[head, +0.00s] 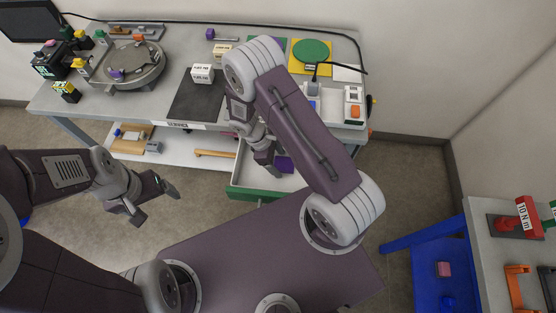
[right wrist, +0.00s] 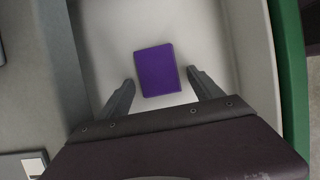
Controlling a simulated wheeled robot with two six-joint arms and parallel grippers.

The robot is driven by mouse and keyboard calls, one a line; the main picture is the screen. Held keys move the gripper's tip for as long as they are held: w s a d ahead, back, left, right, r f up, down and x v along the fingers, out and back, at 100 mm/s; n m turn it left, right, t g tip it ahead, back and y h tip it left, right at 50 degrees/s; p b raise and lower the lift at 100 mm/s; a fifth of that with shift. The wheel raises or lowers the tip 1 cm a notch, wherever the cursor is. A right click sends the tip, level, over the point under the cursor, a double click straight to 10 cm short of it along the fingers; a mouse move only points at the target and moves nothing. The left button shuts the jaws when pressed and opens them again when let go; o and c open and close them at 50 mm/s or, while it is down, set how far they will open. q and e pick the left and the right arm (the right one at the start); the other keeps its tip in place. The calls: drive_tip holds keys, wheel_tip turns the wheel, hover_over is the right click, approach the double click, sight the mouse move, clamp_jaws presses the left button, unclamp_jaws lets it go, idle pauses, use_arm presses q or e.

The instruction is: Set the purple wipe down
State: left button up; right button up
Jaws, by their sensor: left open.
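The purple wipe (right wrist: 158,70) is a flat rectangle on the pale floor of the open drawer (head: 240,192). In the head view the wipe (head: 285,164) shows partly behind my right gripper (head: 268,168). In the right wrist view the right gripper (right wrist: 160,88) is open, with one finger on each side of the wipe and a gap at both sides. How high the fingertips are above the drawer floor is hard to tell. My left gripper (head: 157,198) is open and empty, left of the drawer above the floor.
The drawer has a green front (right wrist: 289,70) and hangs below the grey workbench (head: 140,101). On the bench are a round turntable (head: 130,65), a black mat (head: 195,98), small boxes and a green disc (head: 311,50). A blue-framed cart (head: 425,262) stands at right.

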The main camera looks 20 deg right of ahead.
drive_tip(key=shift+r+p, duration=0.3)
drive_tip(key=shift+r, duration=0.1)
drive_tip(key=v, duration=1.2)
drive_tip(key=s+d+r+m+t+y, duration=0.3)
drive_tip(key=s+r+m, duration=0.4)
drive_tip(key=m, duration=0.5)
drive_tip(key=shift+s+t+y, duration=0.3)
drive_tip(key=shift+s+y, duration=0.25)
drive_tip(key=shift+y, duration=0.05)
